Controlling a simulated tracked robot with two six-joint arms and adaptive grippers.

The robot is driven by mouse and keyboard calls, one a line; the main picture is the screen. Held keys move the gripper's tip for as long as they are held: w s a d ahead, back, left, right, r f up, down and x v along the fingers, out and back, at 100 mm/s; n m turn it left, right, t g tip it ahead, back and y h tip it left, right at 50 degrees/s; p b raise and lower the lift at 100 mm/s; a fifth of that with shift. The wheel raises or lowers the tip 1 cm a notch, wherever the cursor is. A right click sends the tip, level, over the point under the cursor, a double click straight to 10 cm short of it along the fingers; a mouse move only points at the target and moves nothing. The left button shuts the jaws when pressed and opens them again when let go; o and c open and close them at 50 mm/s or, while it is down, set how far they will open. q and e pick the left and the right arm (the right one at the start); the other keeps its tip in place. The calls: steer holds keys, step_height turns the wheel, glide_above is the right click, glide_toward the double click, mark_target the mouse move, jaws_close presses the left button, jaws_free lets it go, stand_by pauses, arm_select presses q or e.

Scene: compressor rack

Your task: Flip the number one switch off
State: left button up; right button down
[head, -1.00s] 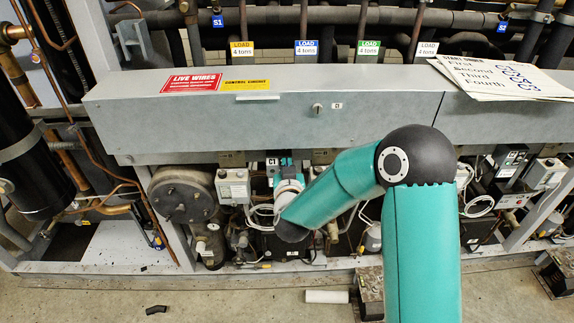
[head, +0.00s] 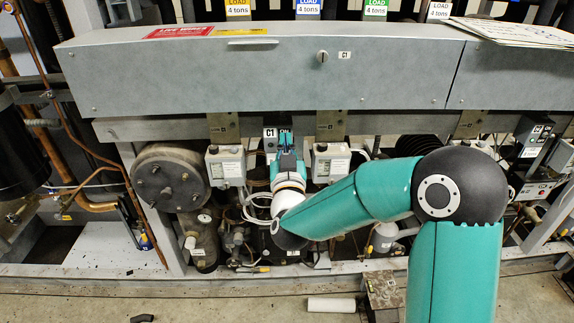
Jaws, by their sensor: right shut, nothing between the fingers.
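The number one switch is at the small box labelled C1 (head: 270,139), below the long grey metal cover. Part of an "ON" marking shows beside the C1 label. My right gripper (head: 286,143) is shut and empty, pointing up at this box. It covers the switch lever, so I cannot tell the lever's position or whether the fingers touch it. My left gripper is not in view.
The grey cover (head: 240,75) runs above the switch and carries a knob (head: 322,57), also labelled C1. Grey boxes (head: 226,167) and (head: 330,162) stand close on both sides of my gripper. Pipes and wires crowd below.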

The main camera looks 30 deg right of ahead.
steer(key=shift+f+t+h+b, duration=0.1)
steer(key=shift+t+h+b, duration=0.25)
steer(key=shift+b, duration=0.3)
steer(key=shift+s, duration=0.1)
steer(key=shift+a+r+p, duration=0.15)
steer(key=shift+r+p, duration=0.2)
steer(key=shift+r, duration=0.15)
arm_select(q)
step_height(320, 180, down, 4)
steer(key=shift+b, duration=0.7)
arm_select(e)
steer(key=f+v, duration=0.1)
steer(key=v, duration=0.8)
steer(key=shift+s, duration=0.2)
steer(key=shift+f, duration=0.1)
